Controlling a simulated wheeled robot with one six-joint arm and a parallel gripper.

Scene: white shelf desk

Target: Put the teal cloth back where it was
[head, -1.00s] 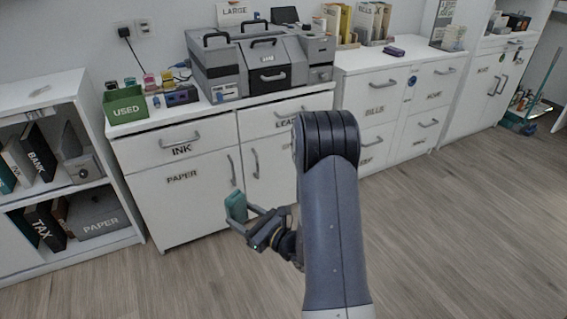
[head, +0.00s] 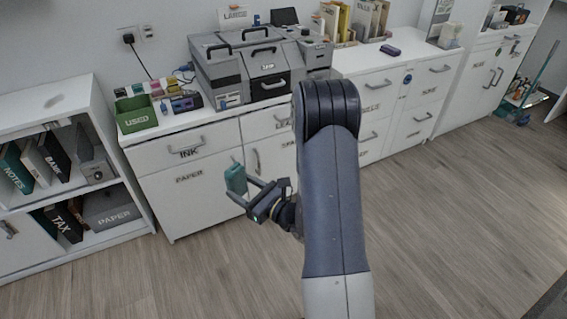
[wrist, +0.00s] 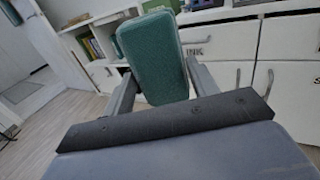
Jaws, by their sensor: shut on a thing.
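The teal cloth (head: 236,179) is a small, thick, rounded pad held up in the air in front of the white cabinet doors. My gripper (head: 241,188) is shut on it. In the wrist view the teal cloth (wrist: 153,58) stands between the two fingers of my gripper (wrist: 158,85) and rises above them, tilted slightly. It hides part of the shelves and cabinet behind it. It appears clear of the cabinet front.
The white cabinet (head: 188,190) carries a green USED box (head: 136,114), small ink bottles and a grey printer (head: 250,65). An open bookshelf (head: 75,100) stands left. A blue-green caddy (head: 513,108) with a leaning pole is far right. Wooden floor (head: 420,230) is clear.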

